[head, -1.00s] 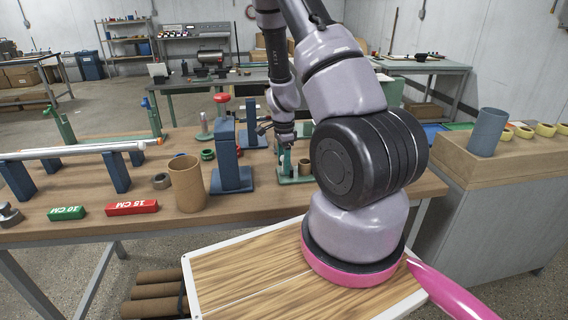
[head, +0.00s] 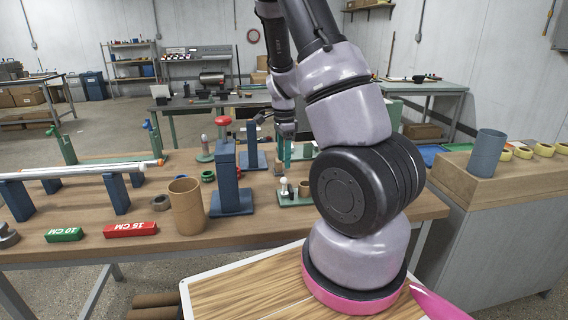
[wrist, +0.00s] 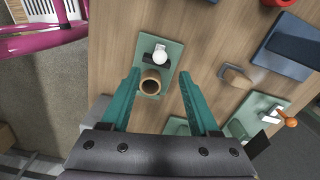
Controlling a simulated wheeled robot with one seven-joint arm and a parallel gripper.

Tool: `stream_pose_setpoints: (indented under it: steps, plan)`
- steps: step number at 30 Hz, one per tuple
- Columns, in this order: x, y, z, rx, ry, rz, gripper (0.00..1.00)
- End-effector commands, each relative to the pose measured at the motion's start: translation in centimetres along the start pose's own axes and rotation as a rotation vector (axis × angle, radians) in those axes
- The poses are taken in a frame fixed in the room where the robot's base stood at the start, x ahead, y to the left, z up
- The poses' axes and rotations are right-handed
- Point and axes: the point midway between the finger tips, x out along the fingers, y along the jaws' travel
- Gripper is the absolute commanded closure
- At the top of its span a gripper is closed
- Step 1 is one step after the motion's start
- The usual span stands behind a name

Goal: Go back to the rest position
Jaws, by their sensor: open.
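My gripper (wrist: 160,98) shows in the wrist view with its two green fingers apart and nothing between them in its grasp. It is above the workbench, over a small green stand (wrist: 157,58). A short brown ring (wrist: 151,82) and a white-topped post (wrist: 161,54) are on that stand, apart from the fingers. In the head view the gripper is at the far end of my arm and partly hidden. The same green stand (head: 295,200) shows on the workbench just left of my arm's big black joint.
The wooden workbench (head: 90,235) holds a blue press (head: 231,180) with a red knob, a cardboard tube (head: 187,206), green (head: 64,235) and red (head: 130,230) blocks, and a long rod on blue supports. A side cabinet (head: 500,225) with a blue-grey cylinder (head: 487,153) stands at the right.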

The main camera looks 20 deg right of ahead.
Motion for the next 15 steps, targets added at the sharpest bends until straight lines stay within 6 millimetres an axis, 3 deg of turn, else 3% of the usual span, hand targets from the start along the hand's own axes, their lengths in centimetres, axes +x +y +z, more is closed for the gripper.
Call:
stream_pose_setpoints:
  steps: [11,15]
  plan:
    - [0.04,0.0,0.01,0.0,0.0,0.0,0.38]
    - [-0.95,0.06,0.47,-0.023,-0.017,-0.014,0.38]
